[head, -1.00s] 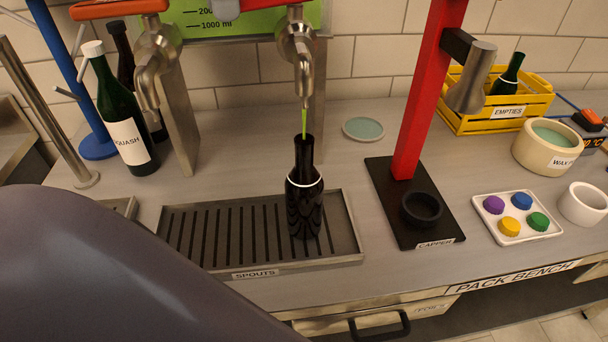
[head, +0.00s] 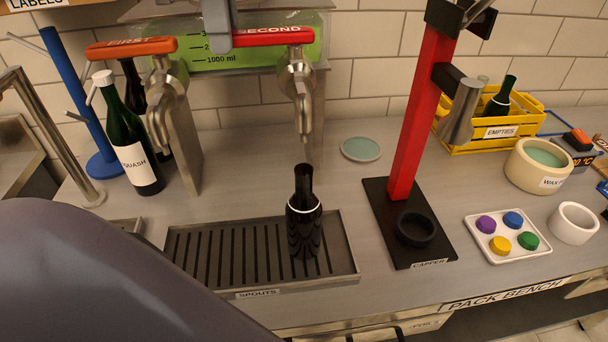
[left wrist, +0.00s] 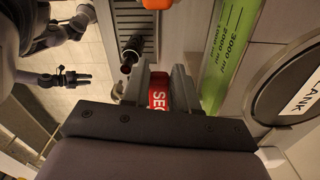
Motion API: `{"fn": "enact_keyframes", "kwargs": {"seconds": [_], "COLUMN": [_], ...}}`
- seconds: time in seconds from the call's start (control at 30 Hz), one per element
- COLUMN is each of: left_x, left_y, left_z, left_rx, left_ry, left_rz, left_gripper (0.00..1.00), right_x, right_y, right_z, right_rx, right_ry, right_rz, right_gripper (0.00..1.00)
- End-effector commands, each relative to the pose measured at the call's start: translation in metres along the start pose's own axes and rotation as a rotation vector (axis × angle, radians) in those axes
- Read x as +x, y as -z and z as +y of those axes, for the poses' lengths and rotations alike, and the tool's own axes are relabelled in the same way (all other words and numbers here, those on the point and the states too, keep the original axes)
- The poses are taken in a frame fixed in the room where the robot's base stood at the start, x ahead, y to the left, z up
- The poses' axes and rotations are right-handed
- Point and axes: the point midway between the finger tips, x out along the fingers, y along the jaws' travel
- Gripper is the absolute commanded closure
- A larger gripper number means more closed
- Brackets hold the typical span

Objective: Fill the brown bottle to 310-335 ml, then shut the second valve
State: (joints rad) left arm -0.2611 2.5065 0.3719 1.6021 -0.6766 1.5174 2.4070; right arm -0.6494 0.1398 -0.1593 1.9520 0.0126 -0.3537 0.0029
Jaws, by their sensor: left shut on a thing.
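The dark brown bottle (head: 304,226) with a white ring stands upright on the spouts drip tray (head: 348,262), under the second tap's spout (head: 301,88). No stream shows between spout and bottle mouth; the liquid level inside cannot be read. The red second valve handle (head: 275,37) lies sideways, pointing left from its tap. My left gripper (head: 217,25) is shut on its left end; the left wrist view shows the red handle (left wrist: 158,92) between the fingers. A small dark gripper, apparently my right one (left wrist: 78,77), shows in that view; its jaw opening is too small to judge.
The orange first valve handle (head: 131,47) and a squash bottle (head: 135,150) stand left. A capper (head: 405,150), tray of coloured caps (head: 475,245), wax pot (head: 525,172) and yellow empties crate (head: 530,125) stand right. A green-filled tank (head: 200,58) is behind.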

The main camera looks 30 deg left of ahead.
Motion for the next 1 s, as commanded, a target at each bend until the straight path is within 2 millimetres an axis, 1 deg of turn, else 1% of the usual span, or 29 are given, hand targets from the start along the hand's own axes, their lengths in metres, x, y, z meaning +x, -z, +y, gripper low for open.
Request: {"fn": "enact_keyframes", "kwargs": {"seconds": [0.03, 0.07, 0.1, 0.17, 0.2, 0.23, 0.47, 0.57, 0.77, 1.0], "left_x": [-0.002, -0.002, -0.002, -0.001, -0.001, -0.001, -0.001, -0.005, -0.029, -0.055], "left_y": [0.000, 0.000, 0.000, 0.000, 0.000, 0.000, 0.000, 0.000, 0.000, 0.000], "left_z": [-0.002, -0.002, -0.002, -0.001, -0.001, -0.001, -0.001, -0.001, -0.001, -0.001], "left_rx": [-0.001, -0.002, -0.002, -0.003, -0.003, -0.003, -0.004, -0.005, -0.006, -0.006], "left_ry": [0.009, 0.009, 0.009, 0.008, 0.008, 0.007, 0.006, 0.006, 0.008, 0.007], "left_rz": [0.004, 0.004, 0.003, 0.003, 0.002, 0.002, 0.001, 0.000, 0.000, 0.002], "left_gripper": [0.66, 0.56, 0.43, 0.23, 0.10, 0.04, 0.04, 0.04, 0.04, 0.04], "right_x": [0.000, 0.000, 0.000, 0.000, 0.000, 0.000, 0.000, -0.001, -0.007, -0.005], "right_y": [-0.001, -0.001, -0.001, -0.001, -0.001, -0.001, -0.002, 0.000, 0.008, 0.006], "right_z": [0.000, 0.000, 0.000, 0.000, 0.000, 0.000, 0.000, 0.000, 0.000, 0.000], "right_rx": [0.000, 0.000, 0.000, 0.000, 0.000, 0.000, 0.000, 0.000, 0.000, 0.000], "right_ry": [0.000, 0.000, 0.000, 0.000, 0.000, 0.000, 0.000, 0.000, 0.000, 0.000], "right_rz": [-0.001, -0.001, -0.002, -0.002, -0.002, -0.002, -0.003, -0.004, -0.004, -0.003], "right_gripper": [0.57, 0.57, 0.57, 0.57, 0.57, 0.57, 0.57, 0.57, 0.57, 0.57]}}
